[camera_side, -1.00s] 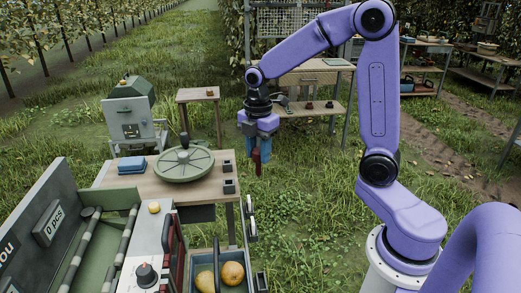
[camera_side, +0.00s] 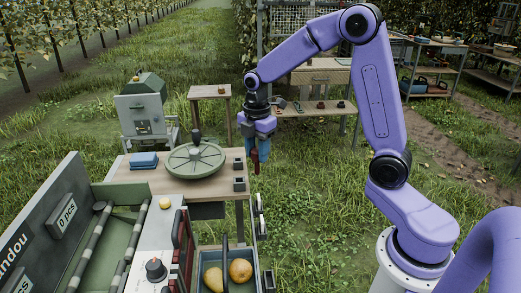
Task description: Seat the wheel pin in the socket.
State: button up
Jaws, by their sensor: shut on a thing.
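My gripper (camera_side: 258,148) hangs pointing down near the right end of the wooden table. It is shut on a narrow dark red piece (camera_side: 255,163), which looks like the wheel pin and points downward. In the picture it lies just right of the table's edge; its height above the table cannot be told. A green spoked wheel (camera_side: 196,160) lies flat on the table with a dark upright knob (camera_side: 196,138) at its back. Two small dark blocks, one farther back (camera_side: 238,163) and one nearer (camera_side: 239,184), stand to its right; I cannot tell which part is the socket.
A blue box (camera_side: 143,160) lies at the table's back left. A sorting machine (camera_side: 68,222) fills the front left.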

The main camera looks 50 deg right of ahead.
jog(key=w+f, duration=0.3)
jog(key=w, duration=0.4)
jog(key=shift+d+f, duration=0.15)
jog(key=shift+f, duration=0.2)
dwell(0.6)
jog(key=w+d+f+m, duration=0.1)
jog(key=w+d+m, duration=0.1)
jog(key=w+d, duration=0.6)
jog(key=shift+w, duration=0.5)
dwell(0.6)
jog(key=shift+d+f, duration=0.1)
jog(key=shift+f, duration=2.35)
dwell(2.0)
